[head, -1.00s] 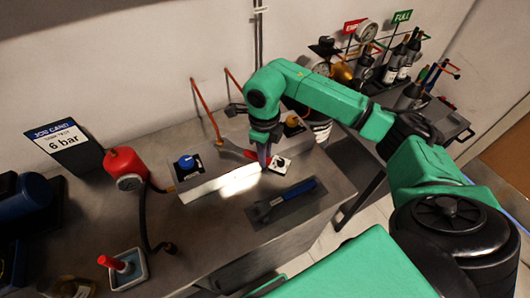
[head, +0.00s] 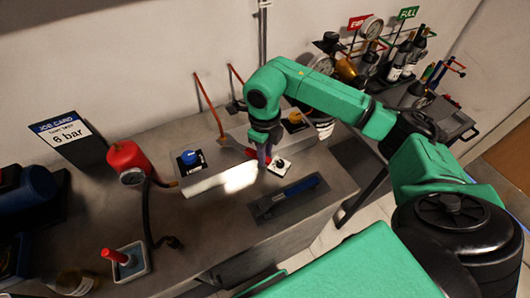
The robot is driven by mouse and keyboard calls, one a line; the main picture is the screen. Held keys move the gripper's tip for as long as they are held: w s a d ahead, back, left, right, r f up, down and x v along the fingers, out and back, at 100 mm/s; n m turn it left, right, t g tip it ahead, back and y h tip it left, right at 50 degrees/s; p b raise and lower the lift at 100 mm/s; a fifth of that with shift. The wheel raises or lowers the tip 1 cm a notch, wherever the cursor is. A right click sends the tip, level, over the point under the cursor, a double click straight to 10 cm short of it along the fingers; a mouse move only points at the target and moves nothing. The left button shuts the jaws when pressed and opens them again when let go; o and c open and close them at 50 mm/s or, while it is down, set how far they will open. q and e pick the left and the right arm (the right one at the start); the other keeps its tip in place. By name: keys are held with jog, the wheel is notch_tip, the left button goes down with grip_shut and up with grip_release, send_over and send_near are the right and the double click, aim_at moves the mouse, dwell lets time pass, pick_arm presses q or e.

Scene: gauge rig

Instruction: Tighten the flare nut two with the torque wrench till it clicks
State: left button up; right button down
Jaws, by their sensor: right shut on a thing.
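My right gripper (head: 265,157) points down over the metal rig plate (head: 205,181) on the bench. It is shut on a red tool, of which only a small red part (head: 250,153) shows beside the fingers; I cannot tell its head or whether it sits on a nut. A white square block with a dark knob (head: 279,168) is just right of the fingertips. A blue-handled wrench (head: 298,190) lies on a dark mat (head: 310,203) in front. Flare nut two is not clearly seen; the gripper may hide it. My left gripper is not in view.
A blue knob (head: 189,158) and an orange-based knob (head: 296,118) flank the gripper. A red hand pump (head: 128,158) with a gauge and hose stands left, near the job card (head: 66,139). Bottles and gauges crowd the right cart (head: 440,112).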

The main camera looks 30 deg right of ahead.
aim_at(284, 163)
jog(key=shift+s+a+m, duration=0.45)
jog(key=shift+a+m, duration=0.25)
dwell(0.3)
jog(key=shift+d, duration=0.1)
jog(key=shift+w+d+n+b, duration=0.55)
jog(key=shift+d+n+b, duration=0.1)
jog(key=shift+d+n, duration=0.15)
jog(key=shift+d, duration=0.1)
jog(key=shift+d, duration=0.1)
dwell(0.3)
jog(key=shift+s+d+b, duration=0.35)
jog(key=shift+s+d, duration=0.35)
jog(key=shift+s, duration=0.35)
jog(key=shift+s+d+b, duration=0.35)
jog(key=shift+s+d, duration=0.3)
jog(key=shift+s, duration=0.35)
jog(key=shift+r+p, duration=1.55)
jog(key=shift+r, duration=0.8)
jog(key=shift+f, duration=0.15)
